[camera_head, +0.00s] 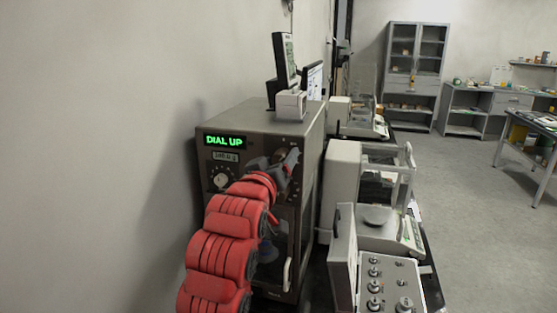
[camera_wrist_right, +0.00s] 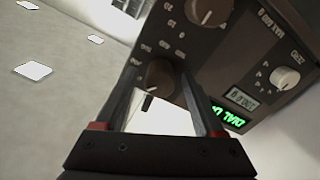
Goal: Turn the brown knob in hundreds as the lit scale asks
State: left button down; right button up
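The scale is a dark grey cabinet (camera_head: 262,122) with a lit green "DIAL UP" sign (camera_head: 224,141) and a small readout (camera_head: 225,156) below it, whose digits I cannot read surely. The sign shows tilted in the right wrist view (camera_wrist_right: 228,116). My right gripper (camera_head: 287,160) is at the upper right of the front panel. In the wrist view its two fingers (camera_wrist_right: 160,70) stand apart, with a brown knob (camera_wrist_right: 160,77) between their tips. I see no clear grip on it. My left gripper is not in view.
A pale knob (camera_head: 221,181) sits on the panel's left; another dark knob (camera_wrist_right: 211,10) is near the wrist view's top edge. Right of the cabinet stand a white balance (camera_head: 345,172) and a control box with several knobs (camera_head: 398,272). A wall is close on the left.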

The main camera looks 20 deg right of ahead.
grip_shut()
jog(key=shift+f+m+b, duration=0.15)
jog(key=shift+m+b, duration=0.15)
jog(key=shift+b, duration=0.35)
jog(key=m+b, duration=0.4)
jog(key=b, duration=0.2)
jog(key=shift+f+b, duration=0.15)
jog(key=shift+b, duration=0.15)
jog(key=shift+m+b, duration=1.2)
jog(key=shift+r+m+b, duration=0.25)
jog(key=shift+m+b, duration=0.05)
jog(key=shift+m, duration=0.2)
jog(key=shift+o, duration=0.5)
grip_release()
jog(key=shift+s, duration=0.1)
